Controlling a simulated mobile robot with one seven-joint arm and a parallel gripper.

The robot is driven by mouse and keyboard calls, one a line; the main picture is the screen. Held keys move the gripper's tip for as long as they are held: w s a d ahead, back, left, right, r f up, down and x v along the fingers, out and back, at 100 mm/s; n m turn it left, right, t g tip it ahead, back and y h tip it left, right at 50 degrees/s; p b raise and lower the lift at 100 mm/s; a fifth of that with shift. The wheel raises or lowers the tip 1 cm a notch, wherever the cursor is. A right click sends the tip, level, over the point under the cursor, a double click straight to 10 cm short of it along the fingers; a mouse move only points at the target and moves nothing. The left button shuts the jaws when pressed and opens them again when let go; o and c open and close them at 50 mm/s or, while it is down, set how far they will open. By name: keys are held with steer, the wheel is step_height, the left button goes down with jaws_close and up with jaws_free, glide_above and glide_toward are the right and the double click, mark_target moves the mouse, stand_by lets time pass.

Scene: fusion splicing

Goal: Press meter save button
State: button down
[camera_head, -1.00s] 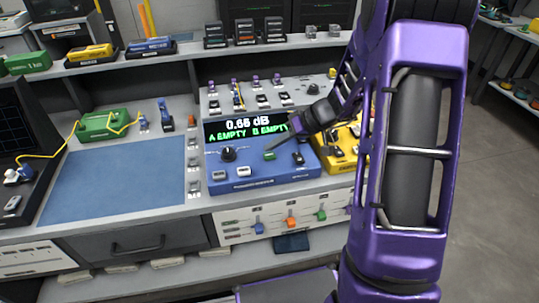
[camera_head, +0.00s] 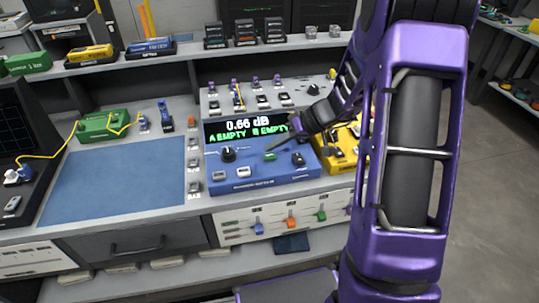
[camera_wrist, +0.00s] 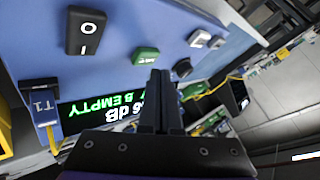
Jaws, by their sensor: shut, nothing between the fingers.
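The blue meter (camera_head: 262,178) stands on the bench, its lit display (camera_head: 246,128) reading about 0.66 dB with A EMPTY and B EMPTY below. A small green button (camera_head: 270,156) sits on its front panel. It also shows in the wrist view (camera_wrist: 145,55), with lettering too small to read surely. My gripper (camera_head: 268,148) is shut and empty, its fingertips just above the green button. In the wrist view my fingertips (camera_wrist: 160,74) are beside the green button, with a gap visible in the picture; contact cannot be told.
The meter also carries a black knob (camera_head: 228,154), a black rocker switch (camera_wrist: 86,31) and white buttons (camera_head: 243,171). A yellow device (camera_head: 338,158) stands close on the right. A blue mat (camera_head: 115,180) leaves free room on the left. Small parts line the bench behind the meter.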

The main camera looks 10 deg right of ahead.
mark_target(274, 157)
steer(key=shift+f, duration=0.2)
stand_by(0.5)
steer(key=shift+f+b, duration=0.3)
steer(key=shift+b, duration=0.6)
steer(key=shift+f+b, duration=0.45)
steer(key=shift+b, duration=0.3)
steer(key=shift+r, duration=0.1)
stand_by(0.5)
steer(key=shift+r, duration=0.8)
steer(key=shift+r+p, duration=1.2)
steer(key=shift+r, duration=1.35)
steer(key=shift+f, duration=0.1)
